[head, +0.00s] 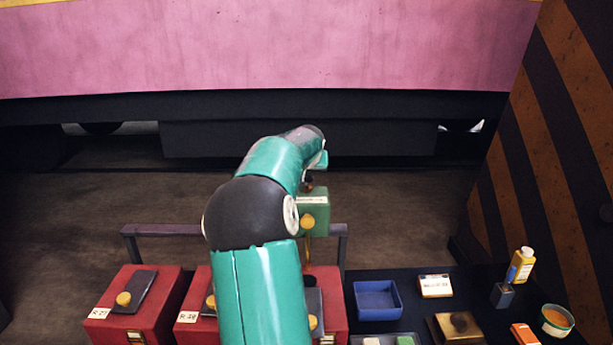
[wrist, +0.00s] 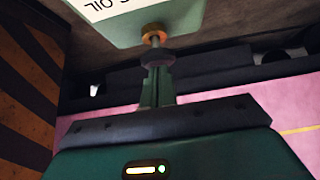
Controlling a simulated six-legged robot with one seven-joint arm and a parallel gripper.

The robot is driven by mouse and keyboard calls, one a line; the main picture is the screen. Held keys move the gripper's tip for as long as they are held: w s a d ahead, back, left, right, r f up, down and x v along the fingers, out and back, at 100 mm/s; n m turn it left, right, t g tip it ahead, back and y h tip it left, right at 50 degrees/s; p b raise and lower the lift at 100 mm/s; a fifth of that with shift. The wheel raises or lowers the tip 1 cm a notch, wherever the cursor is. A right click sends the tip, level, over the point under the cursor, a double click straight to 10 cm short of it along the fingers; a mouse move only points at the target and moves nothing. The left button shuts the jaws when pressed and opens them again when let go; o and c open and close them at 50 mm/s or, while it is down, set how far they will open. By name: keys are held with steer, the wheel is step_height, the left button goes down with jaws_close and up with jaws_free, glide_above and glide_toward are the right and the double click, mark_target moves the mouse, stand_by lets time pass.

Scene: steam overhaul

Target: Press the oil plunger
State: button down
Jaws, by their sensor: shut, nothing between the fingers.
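The green oil box (head: 314,215) has a white label and brass fittings, and it stands past my arm at the middle of the head view. In the wrist view the box (wrist: 150,22) is at the top, with "OIL" readable on its label. The oil plunger (wrist: 156,57) is a dark round knob in a brass collar, facing my fingers. My gripper (wrist: 157,72) is shut and empty, its fingertips lined up with the knob at or very near its face. I cannot tell whether they touch. In the head view my wrist hides most of the gripper.
Red boxes (head: 133,310) with brass knobs stand at the front left. On the dark bench at the right are a blue tray (head: 377,300), a yellow bottle (head: 522,264) and an orange-filled cup (head: 556,320). A striped panel (head: 545,150) bounds the right side.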

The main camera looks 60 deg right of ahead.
step_height(320, 180, up, 3)
steer(key=shift+a+f, duration=0.1)
steer(key=v, duration=0.9)
steer(key=shift+s+a, duration=0.2)
steer(key=shift+w, duration=0.1)
